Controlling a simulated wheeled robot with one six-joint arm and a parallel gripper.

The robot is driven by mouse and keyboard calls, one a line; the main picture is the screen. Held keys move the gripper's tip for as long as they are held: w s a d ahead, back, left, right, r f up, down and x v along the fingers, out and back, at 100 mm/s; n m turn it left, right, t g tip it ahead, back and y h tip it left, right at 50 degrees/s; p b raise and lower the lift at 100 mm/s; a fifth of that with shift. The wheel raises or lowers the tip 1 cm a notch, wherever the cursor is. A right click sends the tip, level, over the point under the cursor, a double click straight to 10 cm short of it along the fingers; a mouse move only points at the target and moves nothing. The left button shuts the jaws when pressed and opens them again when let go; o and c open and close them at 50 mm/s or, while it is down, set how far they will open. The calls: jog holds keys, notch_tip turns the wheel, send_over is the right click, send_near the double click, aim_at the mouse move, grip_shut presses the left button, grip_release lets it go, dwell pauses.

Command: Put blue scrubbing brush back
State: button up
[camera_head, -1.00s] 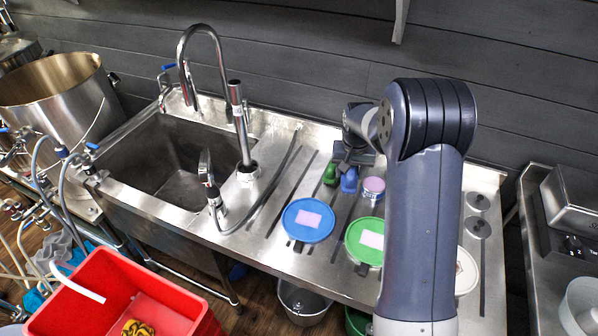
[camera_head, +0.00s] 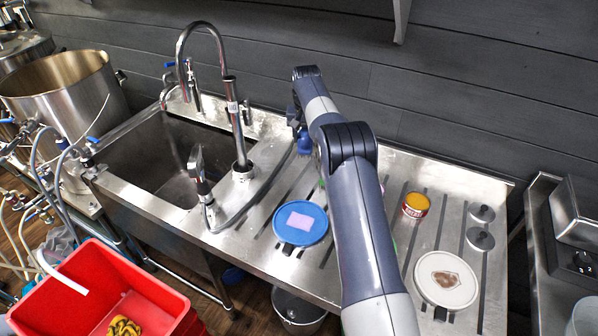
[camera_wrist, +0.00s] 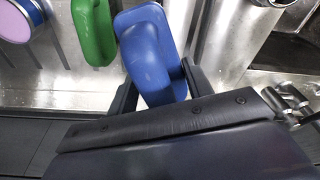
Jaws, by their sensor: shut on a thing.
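The blue scrubbing brush (camera_head: 304,145) hangs from my gripper (camera_head: 297,120) over the back of the steel drainboard, just right of the tap. In the wrist view the brush's rounded blue body (camera_wrist: 150,45) sits between the two dark fingers of my gripper (camera_wrist: 160,92), which are shut on it. A green brush (camera_wrist: 93,30) shows left of it in that view. In the head view only a green sliver (camera_head: 321,183) shows beside my arm. I cannot tell whether the blue brush touches the board.
The sink (camera_head: 160,155) and tall tap (camera_head: 238,130) are at left. A red crate (camera_head: 70,300) is at front left. My arm hides the middle.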

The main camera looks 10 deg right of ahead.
aim_at(306, 138)
jog(key=shift+f+p, duration=0.7)
jog(key=shift+f, duration=4.4)
jog(key=o, duration=1)
jog(key=shift+o, duration=0.2)
jog(key=shift+r, duration=0.1)
jog(key=r, duration=0.4)
jog(key=s+r+b, duration=0.1)
jog(key=r, duration=0.7)
jog(key=shift+s+a+b, duration=0.25)
jog(key=shift+s+b, duration=0.05)
